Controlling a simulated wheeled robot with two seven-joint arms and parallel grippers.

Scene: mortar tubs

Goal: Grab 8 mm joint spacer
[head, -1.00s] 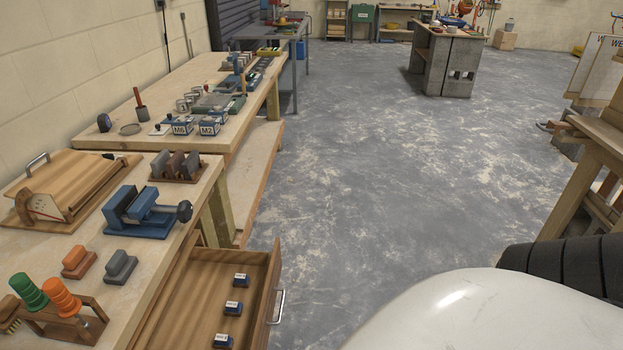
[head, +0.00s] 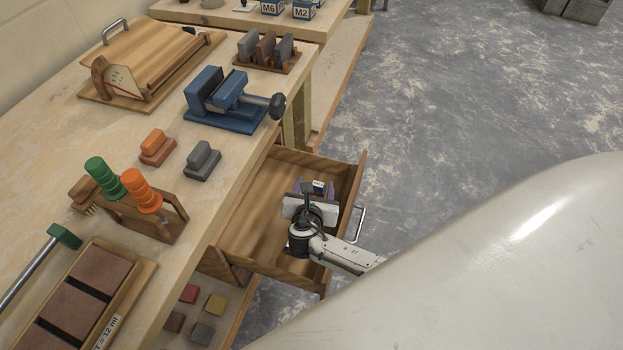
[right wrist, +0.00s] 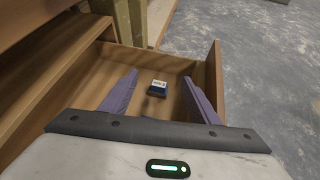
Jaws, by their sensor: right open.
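The open drawer (head: 262,190) under the bench holds a small dark blue block with a white label (head: 319,185). It also shows in the right wrist view as a blue block (right wrist: 157,89) on the drawer floor near the far end. The label is too small to read, so I cannot tell whether it is the 8 mm spacer. My right gripper (head: 315,190) is over the drawer with its purple fingers open and empty. In the right wrist view the block lies between the two spread fingers (right wrist: 160,78), touching neither. My arm may hide other blocks. My left gripper is out of view.
The drawer walls enclose the gripper closely, with a metal handle (head: 355,224) on the drawer front. On the bench stand a blue vise (head: 232,103), orange and grey blocks, and a rack with green and orange handles (head: 142,190). Open floor lies to the right.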

